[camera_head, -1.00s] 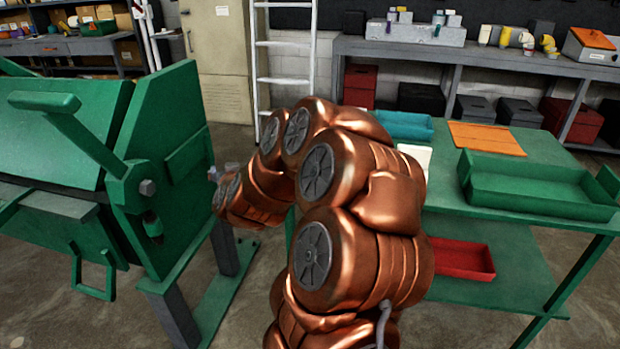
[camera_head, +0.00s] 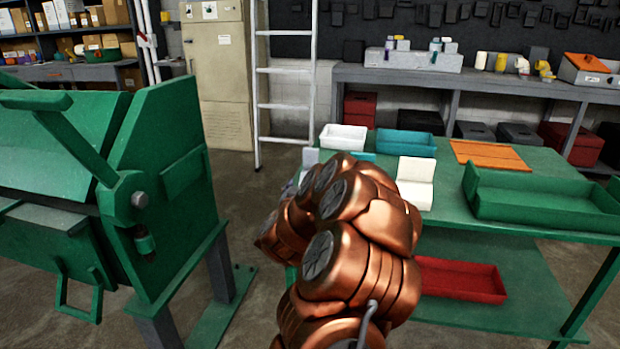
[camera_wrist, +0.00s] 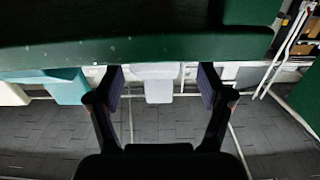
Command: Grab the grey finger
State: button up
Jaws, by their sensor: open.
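The grey finger (camera_head: 311,158) stands at the left end of the green table in the head view, partly hidden behind my copper arm. In the wrist view, which is upside down, a pale grey block (camera_wrist: 158,88) that looks like it shows between my fingertips, beyond the dark green table edge. My gripper (camera_wrist: 161,86) is open, with one dark finger on each side of the block. I see no contact, and I cannot tell the remaining distance. In the head view my arm mostly hides my gripper.
The green table (camera_head: 450,215) also holds a teal finger (camera_head: 362,157), a white finger (camera_head: 416,182), a white bin (camera_head: 343,137), a teal bin (camera_head: 406,144), an orange panel (camera_head: 490,155) and a green tray (camera_head: 545,212). A green machine (camera_head: 165,190) stands at left.

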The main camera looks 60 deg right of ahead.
aim_at(310, 166)
jog(key=shift+r+x, duration=0.1)
jog(key=shift+x, duration=1.15)
jog(key=shift+r+x, duration=0.15)
jog(key=shift+x, duration=1.1)
jog(key=shift+s, duration=0.15)
jog(key=c, duration=1.4)
jog(key=shift+r, duration=0.15)
jog(key=shift+r, duration=1.55)
jog(key=shift+a+r, duration=0.15)
jog(key=shift+a, duration=0.05)
jog(key=b+v, duration=0.1)
jog(key=v, duration=0.4)
jog(key=w+r+b+v, duration=0.1)
jog(key=b+v, duration=0.1)
jog(key=v, duration=0.3)
jog(key=w+b+v, duration=0.1)
jog(key=b+v, duration=0.1)
jog(key=v, duration=0.3)
jog(key=shift+a+r, duration=0.2)
jog(key=shift+a, duration=0.4)
